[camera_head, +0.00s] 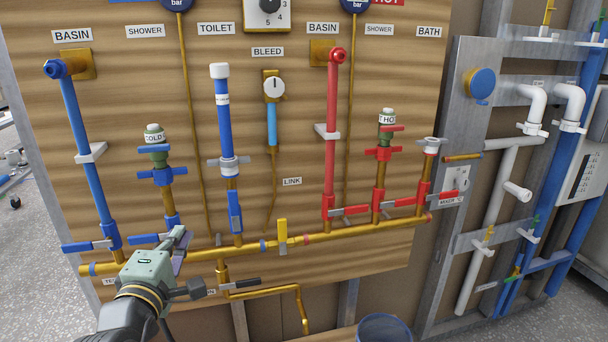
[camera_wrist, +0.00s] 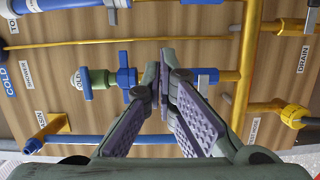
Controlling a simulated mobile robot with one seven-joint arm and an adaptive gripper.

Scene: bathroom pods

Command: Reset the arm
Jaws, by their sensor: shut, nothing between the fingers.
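My gripper (camera_head: 180,240) is at the lower left in the head view, in front of the wooden board near the brass manifold pipe. In the wrist view my gripper (camera_wrist: 162,85) has its two purple-padded fingers closed together with nothing between them. Behind the fingertips is the blue valve (camera_wrist: 130,85) on the cold shower branch. That blue valve also shows in the head view (camera_head: 162,176), above and left of the fingertips. I cannot tell whether the fingers touch any pipe or handle.
The wooden board (camera_head: 290,180) carries blue pipes at left and a red pipe (camera_head: 333,130) at right. The brass manifold (camera_head: 340,232) runs across below. A blue bucket (camera_head: 384,328) stands at the bottom. White and blue pipes rise at the right.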

